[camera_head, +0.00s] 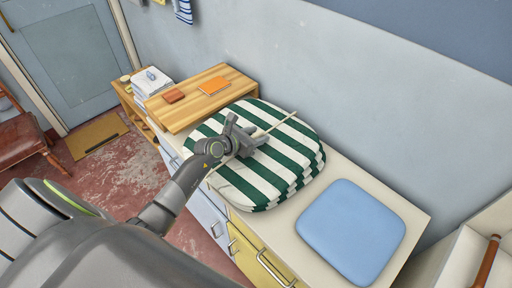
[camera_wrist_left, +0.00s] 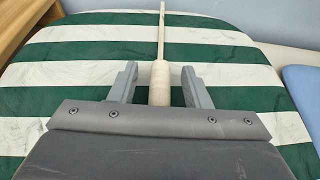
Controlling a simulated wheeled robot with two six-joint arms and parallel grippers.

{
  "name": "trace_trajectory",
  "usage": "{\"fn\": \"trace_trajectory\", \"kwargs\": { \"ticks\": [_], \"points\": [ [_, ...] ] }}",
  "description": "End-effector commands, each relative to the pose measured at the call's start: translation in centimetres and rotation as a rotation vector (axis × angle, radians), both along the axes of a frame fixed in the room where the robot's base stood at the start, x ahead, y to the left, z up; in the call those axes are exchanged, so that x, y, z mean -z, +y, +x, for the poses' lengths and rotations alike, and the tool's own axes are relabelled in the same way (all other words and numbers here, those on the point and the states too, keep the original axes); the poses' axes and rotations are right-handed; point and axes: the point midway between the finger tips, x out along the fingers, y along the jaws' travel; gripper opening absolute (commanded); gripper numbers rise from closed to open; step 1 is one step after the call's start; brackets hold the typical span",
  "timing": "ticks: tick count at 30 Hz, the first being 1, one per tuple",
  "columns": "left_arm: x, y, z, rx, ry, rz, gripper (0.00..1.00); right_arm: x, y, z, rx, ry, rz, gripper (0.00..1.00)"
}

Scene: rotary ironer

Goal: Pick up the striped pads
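The striped pads (camera_head: 285,165), green and white with rounded corners, lie in a stack on the white counter. The top pad fills much of the left wrist view (camera_wrist_left: 60,75). My left gripper (camera_head: 250,137) is over the top of the stack, and its two fingers (camera_wrist_left: 160,82) are apart. A pale stick with a thicker handle (camera_wrist_left: 160,75) lies across the top pad and shows between the fingers, with a gap on each side. It also shows in the head view (camera_head: 281,122). I cannot tell whether the fingers touch the pad. My right gripper is not in view.
A flat blue pad (camera_head: 351,231) lies on the counter right of the stack. A wooden board (camera_head: 205,95) with an orange item (camera_head: 214,86) and a brown item (camera_head: 173,96) is beyond the stack. The wall (camera_head: 330,90) runs along the counter's back.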

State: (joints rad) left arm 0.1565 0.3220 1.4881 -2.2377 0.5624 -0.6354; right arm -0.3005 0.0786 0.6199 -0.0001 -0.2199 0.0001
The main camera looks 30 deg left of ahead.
Motion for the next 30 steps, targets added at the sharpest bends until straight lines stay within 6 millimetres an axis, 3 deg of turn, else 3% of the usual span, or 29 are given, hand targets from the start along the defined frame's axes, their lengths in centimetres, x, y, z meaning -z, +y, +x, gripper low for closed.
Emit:
{"fn": "trace_trajectory", "kwargs": {
  "ticks": [1, 10, 30],
  "points": [
    [0.01, 0.00, -0.01, 0.000, 0.000, 0.000, 0.37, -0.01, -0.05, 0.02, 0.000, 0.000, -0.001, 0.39],
    [0.00, 0.01, -0.03, 0.000, 0.000, 0.000, 0.00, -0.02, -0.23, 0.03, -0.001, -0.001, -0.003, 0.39],
    [0.00, 0.03, -0.05, 0.000, 0.001, -0.001, 0.00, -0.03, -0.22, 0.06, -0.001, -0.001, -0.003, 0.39]
  ]
}}
